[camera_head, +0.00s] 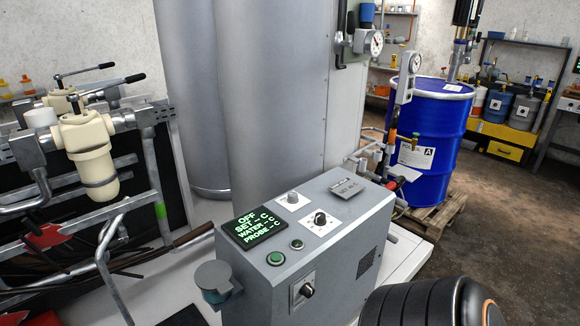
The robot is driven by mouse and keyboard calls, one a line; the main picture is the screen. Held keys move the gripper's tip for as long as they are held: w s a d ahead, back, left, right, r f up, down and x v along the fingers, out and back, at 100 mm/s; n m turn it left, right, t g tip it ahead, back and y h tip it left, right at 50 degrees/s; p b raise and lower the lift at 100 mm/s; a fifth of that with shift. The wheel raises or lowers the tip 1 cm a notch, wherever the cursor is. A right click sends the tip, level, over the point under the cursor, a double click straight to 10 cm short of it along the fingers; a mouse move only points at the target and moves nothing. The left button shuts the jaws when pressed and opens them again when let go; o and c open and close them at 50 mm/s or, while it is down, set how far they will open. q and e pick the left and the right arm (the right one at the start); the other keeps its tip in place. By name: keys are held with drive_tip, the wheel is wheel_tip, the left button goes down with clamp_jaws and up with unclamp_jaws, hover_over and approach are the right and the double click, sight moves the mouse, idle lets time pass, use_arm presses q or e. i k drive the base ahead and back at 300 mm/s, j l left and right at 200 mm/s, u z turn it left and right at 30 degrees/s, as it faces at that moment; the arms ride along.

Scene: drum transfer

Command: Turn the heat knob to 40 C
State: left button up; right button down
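A grey control box (345,245) stands at the lower middle. Its screen (257,230) shows green text: OFF, and SET, WATER and PROBE with dashes before C. A black knob (320,218) sits on a white dial plate on the top. A pale grey knob (293,198) is on a smaller white plate behind the screen. Another black knob (306,290) is on the front face. The dial markings are too small to read, so I cannot tell which is the heat knob. Neither gripper is in view; a black, orange-trimmed link of mine shows at the bottom right.
Two green buttons (276,258) sit beside the screen. A blue drum (432,140) stands on a wooden pallet (440,215) behind at the right. A cream filter housing (88,150) and pipework fill the left. A tall grey cylinder (270,90) stands behind the box. Floor at the right is clear.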

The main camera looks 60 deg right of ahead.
sight(320, 220)
drive_tip(key=z, duration=2)
drive_tip(key=i+l, duration=0.25)
drive_tip(key=l, duration=0.2)
drive_tip(key=i+l, duration=0.3)
drive_tip(key=l, duration=0.15)
drive_tip(key=i+l, duration=0.25)
drive_tip(key=l, duration=0.15)
